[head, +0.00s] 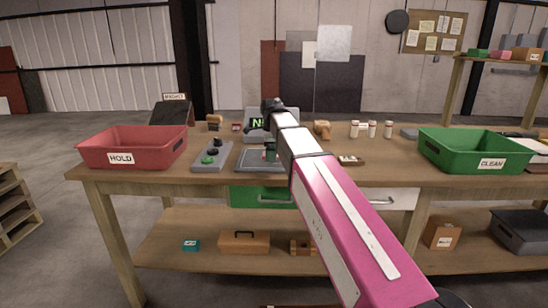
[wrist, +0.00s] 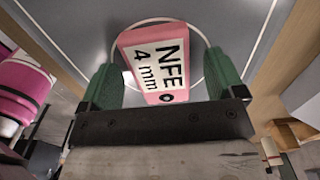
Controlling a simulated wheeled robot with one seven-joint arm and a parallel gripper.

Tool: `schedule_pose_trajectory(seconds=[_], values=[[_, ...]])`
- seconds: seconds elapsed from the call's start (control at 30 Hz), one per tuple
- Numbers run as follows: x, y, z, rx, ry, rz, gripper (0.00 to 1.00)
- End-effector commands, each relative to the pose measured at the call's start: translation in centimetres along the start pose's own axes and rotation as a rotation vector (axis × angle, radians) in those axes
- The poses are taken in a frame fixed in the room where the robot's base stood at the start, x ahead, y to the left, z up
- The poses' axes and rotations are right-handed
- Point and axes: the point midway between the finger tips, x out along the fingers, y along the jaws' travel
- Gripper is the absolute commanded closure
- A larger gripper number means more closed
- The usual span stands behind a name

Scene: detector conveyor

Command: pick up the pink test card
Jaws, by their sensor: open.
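How far the fingertips are above the card I cannot tell. In the head view my gripper (head: 270,151) is over the grey plate (head: 247,164), and I cannot make out the card there.
A red HOLD bin (head: 130,147) stands at the left of the workbench (head: 135,177), and a green CLEAN bin (head: 470,154) at the right. A control box (head: 212,156) with buttons sits left of the plate. A display (head: 257,123) and several small items stand behind.

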Motion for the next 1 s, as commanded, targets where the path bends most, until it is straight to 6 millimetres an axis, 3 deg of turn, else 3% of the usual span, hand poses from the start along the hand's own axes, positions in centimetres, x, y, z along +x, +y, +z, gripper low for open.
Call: schedule_pose_trajectory(seconds=[0.17,0.33,0.77,1.0], values=[[0.0,0.0,0.0,0.000,0.000,-0.001,0.12],[0.0,0.0,0.0,0.000,0.000,0.000,0.67],[-0.4,-0.1,0.0,0.000,0.000,-0.001,0.71],[-2.9,-0.1,0.0,0.000,-0.001,-0.002,0.71]])
